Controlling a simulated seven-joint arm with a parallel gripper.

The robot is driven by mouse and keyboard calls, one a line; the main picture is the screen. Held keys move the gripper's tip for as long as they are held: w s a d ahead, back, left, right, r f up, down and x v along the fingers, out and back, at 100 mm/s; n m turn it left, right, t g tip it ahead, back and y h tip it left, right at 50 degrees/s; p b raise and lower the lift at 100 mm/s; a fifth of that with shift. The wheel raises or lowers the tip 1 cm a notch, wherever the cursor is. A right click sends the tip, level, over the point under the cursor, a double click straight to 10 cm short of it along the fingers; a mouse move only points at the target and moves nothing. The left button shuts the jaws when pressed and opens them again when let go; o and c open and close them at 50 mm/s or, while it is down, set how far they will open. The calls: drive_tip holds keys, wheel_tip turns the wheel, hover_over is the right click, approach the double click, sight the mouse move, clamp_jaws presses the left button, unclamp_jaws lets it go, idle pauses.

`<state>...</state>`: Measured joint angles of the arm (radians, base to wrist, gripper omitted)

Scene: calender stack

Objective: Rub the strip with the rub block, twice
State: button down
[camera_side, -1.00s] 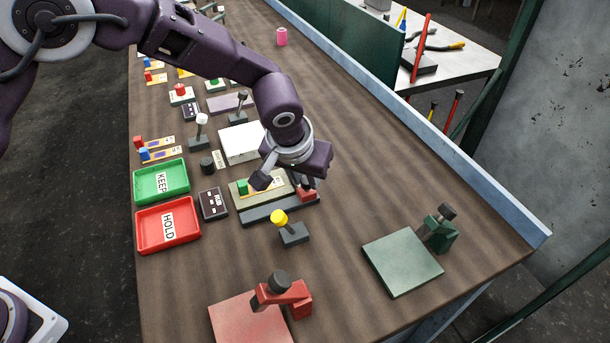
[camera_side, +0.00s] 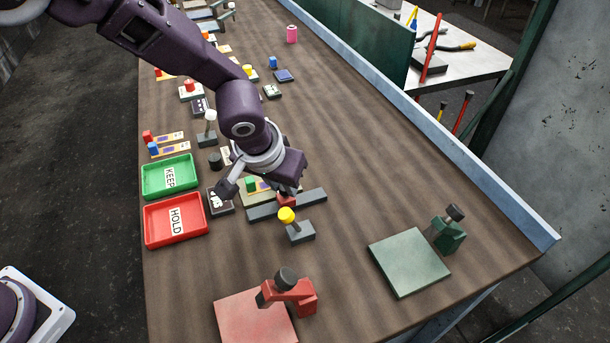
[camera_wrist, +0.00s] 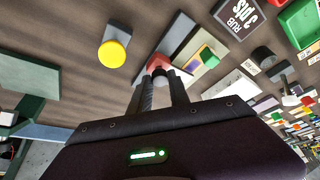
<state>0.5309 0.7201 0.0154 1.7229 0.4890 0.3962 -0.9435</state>
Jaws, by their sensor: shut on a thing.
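My gripper (camera_side: 287,192) is shut on the small red rub block (camera_side: 288,199), which also shows between the fingertips in the wrist view (camera_wrist: 158,62). The block is low, at the edge between a long dark grey bar (camera_side: 316,195) and an olive pad (camera_wrist: 211,48); whether it touches either is hidden. The strip (camera_side: 264,187), pale with yellow and purple marks, lies on the pad with a green block (camera_side: 250,183) at its left end. My wrist and fingers hide part of the pad and strip.
A yellow-knobbed stand (camera_side: 287,215) stands close in front of the bar. A dark RUB sign (camera_wrist: 238,15), a green KEEP tray (camera_side: 154,187) and a red HOLD tray (camera_side: 153,231) lie left. Bench at right is clear up to the green plate (camera_side: 408,264).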

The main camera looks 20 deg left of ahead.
drive_tip(key=shift+s+a, duration=0.5)
drive_tip(key=c, duration=1.2)
unclamp_jaws()
drive_tip(key=v, duration=0.7)
